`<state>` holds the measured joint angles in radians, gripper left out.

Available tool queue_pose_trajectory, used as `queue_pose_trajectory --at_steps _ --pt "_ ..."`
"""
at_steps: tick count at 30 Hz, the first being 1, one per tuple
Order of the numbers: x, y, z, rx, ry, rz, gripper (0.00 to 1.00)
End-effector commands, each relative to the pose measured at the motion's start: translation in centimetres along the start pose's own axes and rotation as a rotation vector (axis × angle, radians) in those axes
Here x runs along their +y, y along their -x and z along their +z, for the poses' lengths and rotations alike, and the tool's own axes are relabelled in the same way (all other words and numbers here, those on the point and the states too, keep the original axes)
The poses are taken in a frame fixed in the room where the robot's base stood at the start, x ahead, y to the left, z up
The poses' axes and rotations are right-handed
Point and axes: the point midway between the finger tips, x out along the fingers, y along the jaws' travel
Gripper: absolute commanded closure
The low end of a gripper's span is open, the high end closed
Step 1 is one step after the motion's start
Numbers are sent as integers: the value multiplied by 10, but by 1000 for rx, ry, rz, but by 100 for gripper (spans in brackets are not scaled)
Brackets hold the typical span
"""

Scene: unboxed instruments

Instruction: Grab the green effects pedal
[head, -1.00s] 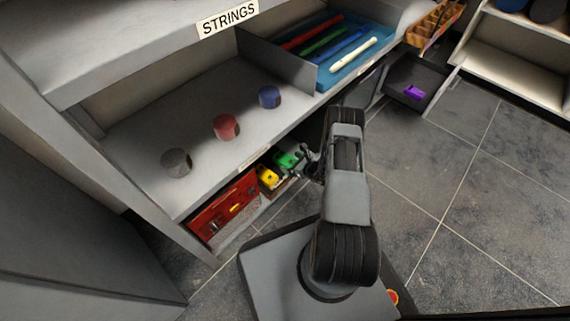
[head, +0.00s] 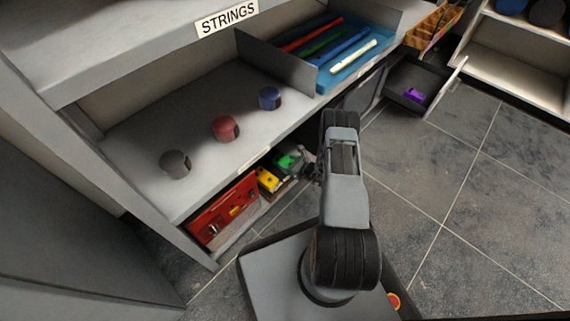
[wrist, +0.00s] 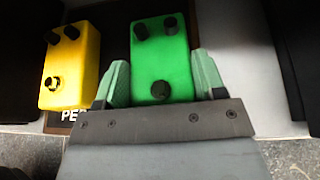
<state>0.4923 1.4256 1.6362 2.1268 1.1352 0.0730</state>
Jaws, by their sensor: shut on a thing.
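The green effects pedal (head: 287,161) sits on the low shelf, to the right of a yellow pedal (head: 268,179). In the wrist view the green pedal (wrist: 161,62) stands between my two fingers, with two dark knobs at its far end and a round footswitch spot near my gripper. My gripper (wrist: 157,84) is shut on it, a finger against each side. In the head view my gripper (head: 309,166) is at the shelf's front edge, partly hidden by my arm. The yellow pedal (wrist: 71,66) is apart from my left finger.
A red unit (head: 224,208) stands left of the pedals. The upper shelf (head: 133,127) above holds grey, red and blue round items. An open dark drawer (head: 424,76) with a purple item is at the right. The tiled floor (head: 430,180) to the right is clear.

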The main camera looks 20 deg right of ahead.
Motion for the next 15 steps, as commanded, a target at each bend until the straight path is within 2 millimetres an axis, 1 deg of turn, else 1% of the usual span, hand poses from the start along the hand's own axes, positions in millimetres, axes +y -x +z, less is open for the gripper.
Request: queue_pose_trajectory --at_steps 1,3,11,15 --pt "0 0 0 0 -1 0 63" --pt "0 0 0 -1 0 0 68" --pt "0 1 2 -1 0 0 68" --pt "0 4 11 -1 0 0 68"
